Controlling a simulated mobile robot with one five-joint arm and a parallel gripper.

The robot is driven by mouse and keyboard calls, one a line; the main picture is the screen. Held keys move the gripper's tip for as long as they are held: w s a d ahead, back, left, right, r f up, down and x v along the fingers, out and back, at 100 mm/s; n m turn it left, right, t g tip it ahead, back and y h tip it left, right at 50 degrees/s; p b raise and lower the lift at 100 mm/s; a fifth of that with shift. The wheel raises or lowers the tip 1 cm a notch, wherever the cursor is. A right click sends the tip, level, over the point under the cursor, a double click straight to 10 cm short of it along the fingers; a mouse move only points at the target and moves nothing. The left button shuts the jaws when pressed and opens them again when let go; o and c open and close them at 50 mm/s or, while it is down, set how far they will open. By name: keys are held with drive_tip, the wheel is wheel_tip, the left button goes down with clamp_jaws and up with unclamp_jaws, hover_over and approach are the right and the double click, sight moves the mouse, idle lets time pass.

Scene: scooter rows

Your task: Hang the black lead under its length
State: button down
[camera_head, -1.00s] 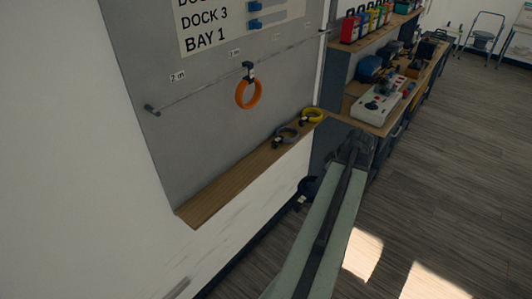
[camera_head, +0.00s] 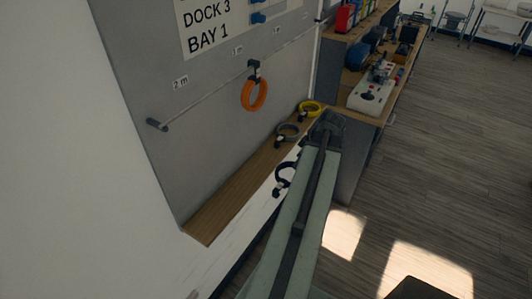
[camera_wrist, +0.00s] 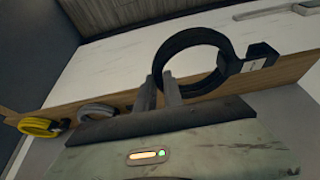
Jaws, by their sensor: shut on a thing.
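The black lead (camera_head: 277,174) is a coiled ring with a clip, held off the wall just left of my arm in the head view. In the wrist view the black lead (camera_wrist: 198,36) stands up at the fingertips of my gripper (camera_wrist: 160,88), its clip sticking out to the right. My gripper is shut on the ring's lower left side; my arm hides it in the head view. A thin rail (camera_head: 205,94) crosses the grey board, with a "2 m" label (camera_head: 180,83), a "1 m" label (camera_head: 237,50) and a smaller unreadable one farther right. An orange lead (camera_head: 247,98) hangs on the rail.
A wooden ledge (camera_head: 222,208) runs below the board, its near end bare. A grey lead (camera_head: 289,130) and a yellow lead (camera_head: 311,106) lie at its far end. A cluttered workbench (camera_head: 364,116) stands beyond my arm. Open floor lies to the right.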

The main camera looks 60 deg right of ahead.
drive_tip(key=w+d, duration=0.1)
drive_tip(key=w, duration=0.3)
drive_tip(key=w+d+b, duration=0.1)
drive_tip(key=w, duration=0.3)
drive_tip(key=w+d+f, duration=0.1)
drive_tip(key=w, duration=0.4)
drive_tip(key=shift+d+f, duration=0.1)
drive_tip(key=shift+d, duration=0.05)
drive_tip(key=w, duration=0.3)
drive_tip(key=shift+d+f+b, duration=0.2)
drive_tip(key=shift+d+b, duration=0.15)
drive_tip(key=shift+d, duration=0.05)
drive_tip(key=f+b, duration=0.3)
drive_tip(key=shift+s+a+f, duration=0.15)
drive_tip(key=shift+s+f, duration=0.1)
drive_tip(key=shift+s, duration=0.05)
drive_tip(key=shift+r, duration=0.25)
drive_tip(key=shift+f, duration=0.15)
drive_tip(key=c, duration=1.5)
unclamp_jaws()
